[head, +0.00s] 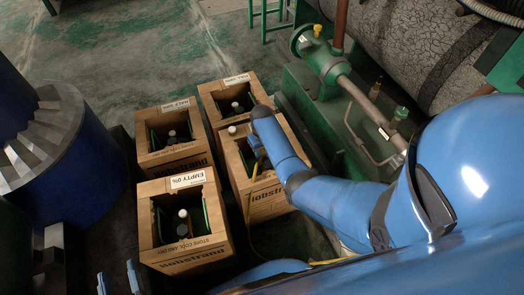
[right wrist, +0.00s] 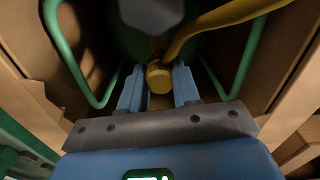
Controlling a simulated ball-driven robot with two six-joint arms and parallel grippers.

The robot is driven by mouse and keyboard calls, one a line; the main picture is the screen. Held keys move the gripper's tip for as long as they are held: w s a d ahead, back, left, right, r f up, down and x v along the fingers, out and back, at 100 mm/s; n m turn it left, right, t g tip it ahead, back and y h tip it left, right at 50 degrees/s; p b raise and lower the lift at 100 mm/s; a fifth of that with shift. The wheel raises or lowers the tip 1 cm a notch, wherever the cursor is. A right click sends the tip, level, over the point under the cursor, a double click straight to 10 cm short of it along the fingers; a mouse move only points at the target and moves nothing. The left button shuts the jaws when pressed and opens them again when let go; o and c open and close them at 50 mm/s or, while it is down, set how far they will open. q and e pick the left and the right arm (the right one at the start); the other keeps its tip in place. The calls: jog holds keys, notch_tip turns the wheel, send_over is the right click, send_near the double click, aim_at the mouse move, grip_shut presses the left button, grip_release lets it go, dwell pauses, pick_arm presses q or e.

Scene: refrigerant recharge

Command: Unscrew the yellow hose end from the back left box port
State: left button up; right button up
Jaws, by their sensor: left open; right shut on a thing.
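My right gripper (right wrist: 158,82) is shut on the yellow hose end (right wrist: 159,77) in the right wrist view. The yellow hose (right wrist: 222,15) runs off to the upper right there. The port under the hose end is too dark to make out. My left gripper (head: 118,281) is open and empty at the bottom left, apart from the boxes.
Other wooden boxes with bottles stand close by: a far right one (head: 214,113), a far left one (head: 176,159) and a near left one (head: 190,258) labelled empty. Green pipework (head: 325,62) stands at right. A blue drum (head: 75,165) stands at left.

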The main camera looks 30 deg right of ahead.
aim_at(262, 151)
jog(key=shift+r+p, duration=2.15)
jog(key=shift+r, duration=0.15)
